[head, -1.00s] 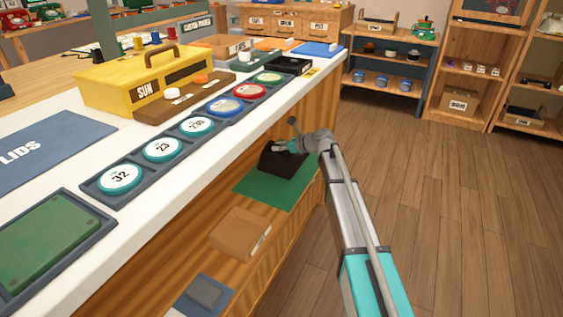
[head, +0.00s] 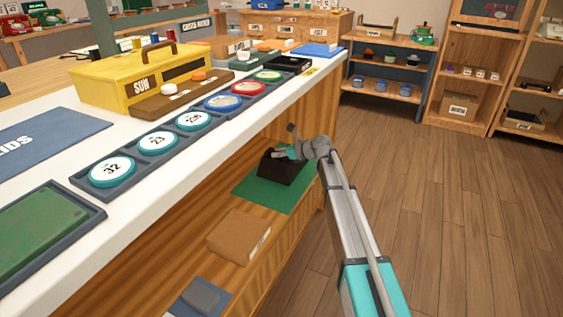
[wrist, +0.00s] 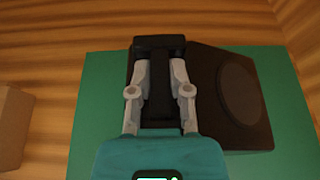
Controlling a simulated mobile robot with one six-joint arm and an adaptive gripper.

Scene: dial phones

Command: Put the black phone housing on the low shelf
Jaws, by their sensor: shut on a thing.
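The black phone housing (head: 279,170) is over the green mat (head: 247,187) on the low shelf (head: 190,262) under the counter. It looks upright and at or very near the mat; I cannot tell whether it touches. My gripper (head: 281,155) reaches in from the right and is shut on the top part of the housing. In the wrist view, the two fingers (wrist: 160,75) close on a narrow black upper part. The housing's wide body with a round dark disc (wrist: 239,90) shows to the right, with the green mat (wrist: 90,85) around it.
A brown box (head: 238,236) and a grey-blue tray (head: 187,300) with a dark block are nearer on the same shelf. The counter (head: 150,197) overhangs above, with a row of dials and a yellow case (head: 100,92). The wooden floor (head: 450,220) at right is clear.

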